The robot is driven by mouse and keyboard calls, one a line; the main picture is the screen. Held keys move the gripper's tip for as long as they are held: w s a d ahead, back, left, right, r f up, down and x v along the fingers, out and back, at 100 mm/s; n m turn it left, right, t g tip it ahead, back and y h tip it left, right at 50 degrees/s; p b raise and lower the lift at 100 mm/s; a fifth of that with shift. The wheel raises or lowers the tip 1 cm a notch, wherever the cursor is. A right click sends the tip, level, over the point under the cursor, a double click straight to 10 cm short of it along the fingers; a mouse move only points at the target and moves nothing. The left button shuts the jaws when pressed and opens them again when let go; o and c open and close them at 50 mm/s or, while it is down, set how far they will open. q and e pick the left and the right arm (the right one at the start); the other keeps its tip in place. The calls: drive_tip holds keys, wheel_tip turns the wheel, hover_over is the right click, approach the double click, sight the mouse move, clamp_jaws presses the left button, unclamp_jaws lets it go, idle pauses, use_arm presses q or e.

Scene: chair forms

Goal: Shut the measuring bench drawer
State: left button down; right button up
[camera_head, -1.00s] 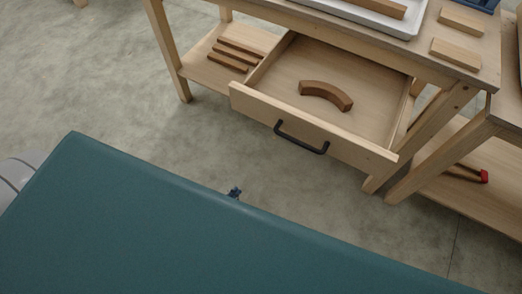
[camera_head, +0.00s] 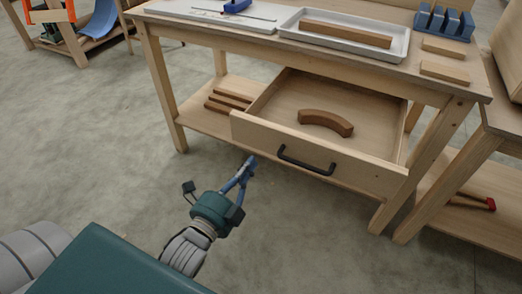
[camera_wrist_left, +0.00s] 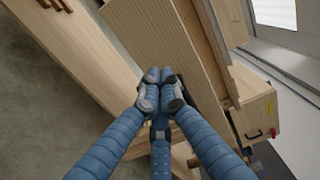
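The measuring bench drawer (camera_head: 215,0) is not at the bench's top; its pale wooden front (camera_head: 360,171) stands pulled out below the bench top (camera_head: 300,45). A black bar handle (camera_head: 305,162) is on the front. A curved brown wooden piece (camera_head: 326,122) lies inside the open drawer. My left gripper (camera_head: 250,162) is just left of and in front of the drawer front, near its lower left part, apart from the handle in the picture. Its blue fingertips (camera_wrist_left: 160,76) meet with nothing visible between them. Wooden panels fill the left wrist view beyond them. My right gripper is not in view.
A white tray (camera_head: 402,50) with a wooden bar, a blue rack (camera_head: 444,22) and wooden blocks are on the bench. Wooden strips (camera_head: 228,101) lie on the lower shelf. Another bench (camera_head: 455,205) stands at right. The floor in front of the drawer is clear.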

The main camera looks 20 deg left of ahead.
sight(266, 142)
use_arm(q)
drive_tip(key=w, duration=0.6)
drive_tip(key=shift+d, duration=0.15)
drive_tip(key=shift+w+b, duration=0.3)
drive_tip(key=shift+w, duration=0.2)
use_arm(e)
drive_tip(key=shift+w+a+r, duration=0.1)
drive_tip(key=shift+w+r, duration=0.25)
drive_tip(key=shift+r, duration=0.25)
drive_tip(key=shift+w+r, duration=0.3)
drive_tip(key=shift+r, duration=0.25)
use_arm(q)
drive_tip(key=shift+w, duration=0.1)
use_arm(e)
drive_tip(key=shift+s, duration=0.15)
